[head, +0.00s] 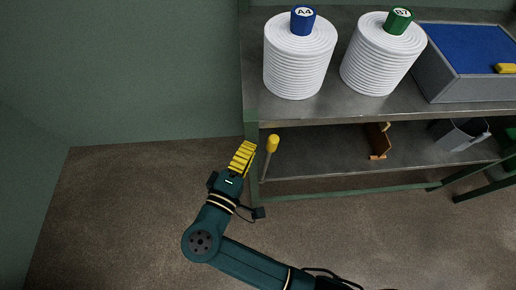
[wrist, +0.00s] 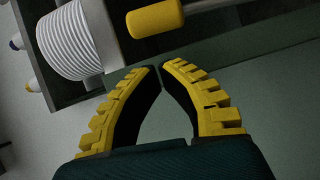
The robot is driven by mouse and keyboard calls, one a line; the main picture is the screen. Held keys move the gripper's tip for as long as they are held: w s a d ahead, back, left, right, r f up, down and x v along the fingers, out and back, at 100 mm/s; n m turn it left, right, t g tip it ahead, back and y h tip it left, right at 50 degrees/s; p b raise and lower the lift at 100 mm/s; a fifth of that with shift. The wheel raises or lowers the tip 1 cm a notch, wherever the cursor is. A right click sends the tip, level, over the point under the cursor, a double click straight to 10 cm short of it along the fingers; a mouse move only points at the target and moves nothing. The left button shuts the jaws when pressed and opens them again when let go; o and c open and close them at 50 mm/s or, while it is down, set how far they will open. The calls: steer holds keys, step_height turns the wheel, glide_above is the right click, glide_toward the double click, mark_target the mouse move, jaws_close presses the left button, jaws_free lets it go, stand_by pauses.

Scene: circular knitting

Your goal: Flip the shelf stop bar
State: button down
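The stop bar is a thin grey rod with a yellow handle (head: 272,144) at the left end of the shelf rack, beside its green corner post. In the head view the handle is at the top and the rod runs down and slightly left. My gripper (head: 249,145) is just left of the handle, apart from it. In the wrist view the yellow handle (wrist: 155,18) lies beyond the fingertips (wrist: 160,67), up and slightly left. The fingertips nearly meet and nothing is between the fingers. The rod's lower mounting is not clear.
White yarn cones with a blue cap (head: 303,20) and a green cap (head: 398,21) stand on the top shelf (head: 340,106). A grey bin with blue inside (head: 455,85) is to their right. A brown holder (head: 377,141) is on the lower shelf. Floor left of the rack is clear.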

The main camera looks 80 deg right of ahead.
steer(key=shift+s+d+f, duration=0.1)
steer(key=shift+s+d, duration=0.25)
steer(key=shift+s, duration=0.2)
steer(key=shift+s+d, duration=0.3)
steer(key=shift+s, duration=0.25)
steer(key=shift+s, duration=0.15)
